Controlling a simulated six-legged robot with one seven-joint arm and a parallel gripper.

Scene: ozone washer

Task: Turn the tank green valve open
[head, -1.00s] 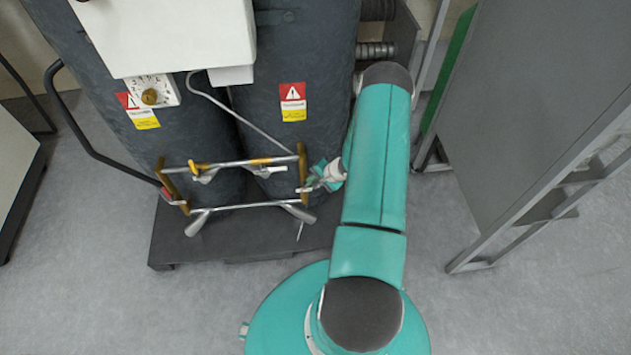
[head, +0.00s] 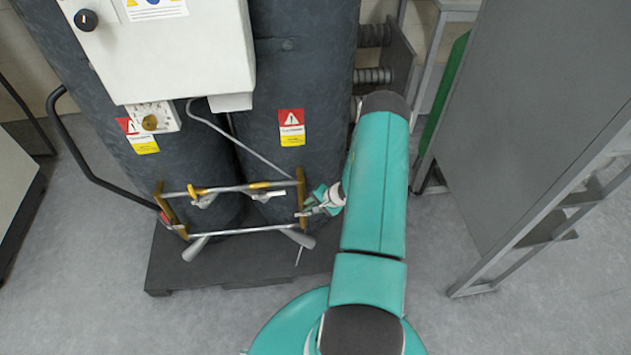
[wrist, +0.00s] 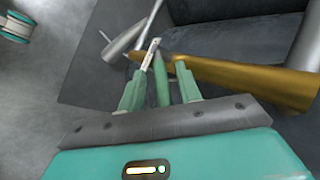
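A green lever, which looks like the green valve handle (wrist: 161,84), shows in the wrist view beside a brass-coloured pipe (wrist: 245,78). My gripper (wrist: 160,72) has one finger on each side of it, with gaps visible, so it looks open around the lever. Whether a finger touches it I cannot tell. In the head view my gripper (head: 316,203) is at the right end of the pipe frame (head: 240,188), low in front of the dark tanks (head: 296,70). The lever cannot be made out clearly there.
A white control box (head: 170,50) hangs on the tanks above the pipes. A dark base plate (head: 225,262) lies under them. A large grey panel (head: 530,110) stands close on the right of my arm. Grey floor (head: 100,310) is free at the front left.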

